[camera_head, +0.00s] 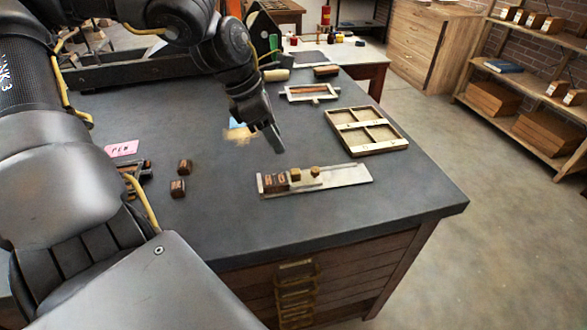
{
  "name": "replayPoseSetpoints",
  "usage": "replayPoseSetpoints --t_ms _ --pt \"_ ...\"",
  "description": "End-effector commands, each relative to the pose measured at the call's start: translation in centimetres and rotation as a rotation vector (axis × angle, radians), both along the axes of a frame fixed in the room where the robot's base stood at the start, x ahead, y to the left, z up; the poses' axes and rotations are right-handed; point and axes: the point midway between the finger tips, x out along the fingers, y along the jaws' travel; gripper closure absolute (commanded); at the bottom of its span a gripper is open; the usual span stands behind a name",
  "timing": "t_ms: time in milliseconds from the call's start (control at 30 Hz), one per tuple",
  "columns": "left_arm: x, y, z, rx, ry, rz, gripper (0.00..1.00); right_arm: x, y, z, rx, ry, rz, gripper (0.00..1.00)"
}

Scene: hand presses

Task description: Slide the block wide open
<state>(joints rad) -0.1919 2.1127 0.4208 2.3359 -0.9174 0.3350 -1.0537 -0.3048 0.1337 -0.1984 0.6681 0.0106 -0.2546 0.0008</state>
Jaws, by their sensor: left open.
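A flat metal tray (345,175) with raised edges lies on the dark worktop near its front right. Dark wooden type pieces (274,183) sit at its left end. I cannot tell which of these is the sliding block. My left gripper (276,144) points down above the worktop, behind and above the tray, apart from it. Its fingers are seen edge-on and hold nothing visible. My right gripper is not in view.
A wooden divided frame (367,131) lies right of the gripper, and a smaller frame (310,92) lies behind. Two dark blocks (178,188) and a pink card (121,149) lie at left. The worktop (410,195) is clear right of the tray.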

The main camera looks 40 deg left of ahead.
Motion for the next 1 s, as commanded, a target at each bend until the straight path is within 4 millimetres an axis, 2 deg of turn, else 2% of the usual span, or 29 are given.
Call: replayPoseSetpoints --t_ms 167,700,1000 --pt "0.1 -0.1 -0.4 0.000 0.002 0.001 0.58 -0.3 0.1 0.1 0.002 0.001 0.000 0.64" --pt "2.5 -1.9 -8.0 0.000 0.005 0.002 0.58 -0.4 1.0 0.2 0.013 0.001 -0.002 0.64" --pt "3.2 -2.4 -9.8 0.000 0.001 0.001 0.58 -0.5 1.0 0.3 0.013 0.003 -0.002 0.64"
